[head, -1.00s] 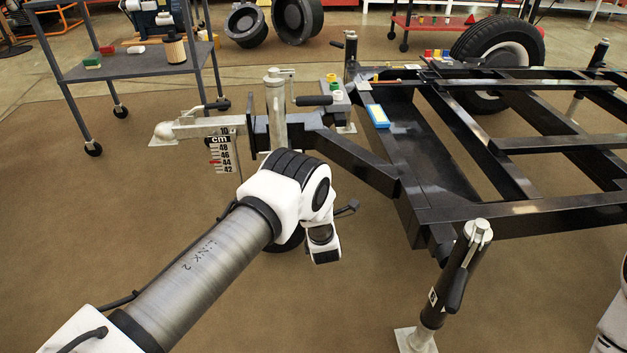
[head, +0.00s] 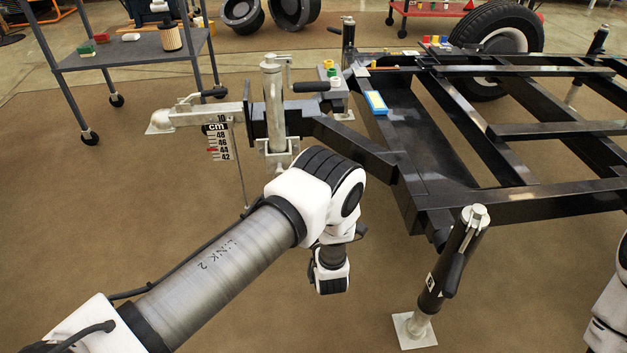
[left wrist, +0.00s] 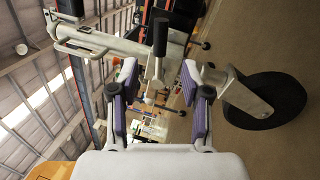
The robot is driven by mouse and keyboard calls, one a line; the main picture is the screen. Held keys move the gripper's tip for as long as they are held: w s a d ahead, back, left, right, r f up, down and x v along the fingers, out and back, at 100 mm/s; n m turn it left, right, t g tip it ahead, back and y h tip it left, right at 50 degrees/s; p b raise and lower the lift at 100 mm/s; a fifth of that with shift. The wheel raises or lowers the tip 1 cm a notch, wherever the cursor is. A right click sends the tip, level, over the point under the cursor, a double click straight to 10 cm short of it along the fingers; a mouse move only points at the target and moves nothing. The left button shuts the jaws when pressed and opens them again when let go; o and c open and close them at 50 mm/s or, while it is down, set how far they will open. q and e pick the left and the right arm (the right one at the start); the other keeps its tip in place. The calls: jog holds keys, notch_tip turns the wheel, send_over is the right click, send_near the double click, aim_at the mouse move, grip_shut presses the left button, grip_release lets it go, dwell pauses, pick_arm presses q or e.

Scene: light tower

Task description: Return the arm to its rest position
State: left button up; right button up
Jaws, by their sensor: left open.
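My left arm (head: 225,265) reaches in from the lower left in the head view, with its elbow in front of the trailer's coupling end. Its gripper is hidden there. In the left wrist view my left gripper (left wrist: 159,103) has its two purple-padded fingers wide apart, with nothing between them. The trailer's jack post (head: 273,105) and handle (head: 312,87) stand behind the arm; in the wrist view the jack's dark wheel (left wrist: 265,100) lies to the right of the fingers. Part of my right arm (head: 612,305) shows at the right edge; its gripper is out of view.
The black trailer frame (head: 500,208) fills the right side, with a support leg (head: 450,265) near the arm. A cm scale (head: 218,143) hangs beside the coupling (head: 180,117). A grey cart (head: 125,52) stands at the upper left. The floor at left is clear.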

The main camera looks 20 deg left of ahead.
pick_arm(q)
jog(key=shift+s+d+f, duration=0.1)
jog(key=shift+s+d, duration=0.2)
jog(key=shift+s, duration=0.2)
